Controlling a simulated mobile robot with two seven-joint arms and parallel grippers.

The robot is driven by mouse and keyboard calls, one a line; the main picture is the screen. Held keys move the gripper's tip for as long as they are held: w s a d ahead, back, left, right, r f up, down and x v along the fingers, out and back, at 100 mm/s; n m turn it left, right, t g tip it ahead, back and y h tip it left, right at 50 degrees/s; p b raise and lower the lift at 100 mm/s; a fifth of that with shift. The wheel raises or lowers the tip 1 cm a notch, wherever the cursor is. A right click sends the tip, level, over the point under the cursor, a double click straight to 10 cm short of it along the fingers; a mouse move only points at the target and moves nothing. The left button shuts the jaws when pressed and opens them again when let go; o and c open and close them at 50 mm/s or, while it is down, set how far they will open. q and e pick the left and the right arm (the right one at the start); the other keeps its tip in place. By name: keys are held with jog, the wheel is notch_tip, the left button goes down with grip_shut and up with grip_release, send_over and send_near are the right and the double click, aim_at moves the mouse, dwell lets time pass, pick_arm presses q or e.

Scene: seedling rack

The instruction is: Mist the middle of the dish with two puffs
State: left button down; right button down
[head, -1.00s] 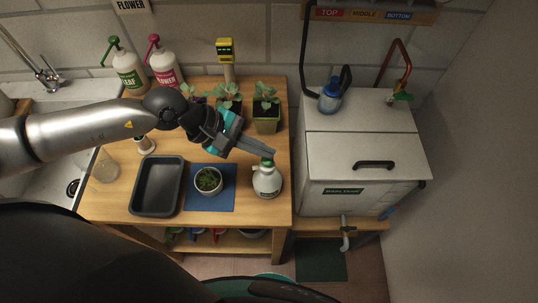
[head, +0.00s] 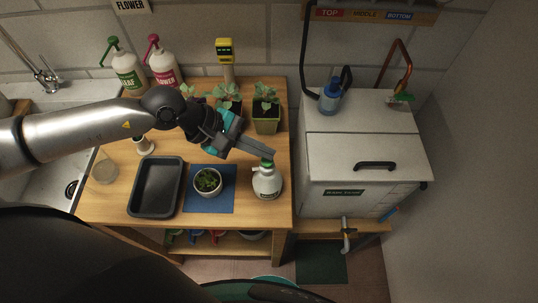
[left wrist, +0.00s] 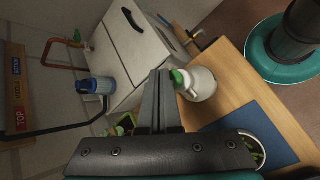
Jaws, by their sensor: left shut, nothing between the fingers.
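The white spray bottle (head: 267,184) with a green head stands upright near the right edge of the wooden table. The dish (head: 208,194), a pale round bowl with green plants in it, sits on a blue mat (head: 227,206) left of the bottle. My left gripper (head: 270,155) is shut and empty, its fingertips at the bottle's green head; I cannot tell if they touch. In the left wrist view, the bottle (left wrist: 203,86) is just right of the fingertips (left wrist: 160,73). The dish there is partly hidden behind my gripper body. My right gripper is not in view.
A black tray (head: 139,209) lies left of the mat. Potted seedlings (head: 266,115) stand behind the bottle. Two pump bottles, green-labelled (head: 127,76) and pink-labelled (head: 165,70), stand at the back left. A white tank (head: 330,155) stands right of the table.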

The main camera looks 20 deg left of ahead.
pick_arm(q)
jog(key=shift+r, duration=0.15)
notch_tip(320, 180, up, 6)
jog(key=p, duration=0.4)
dwell(2.7)
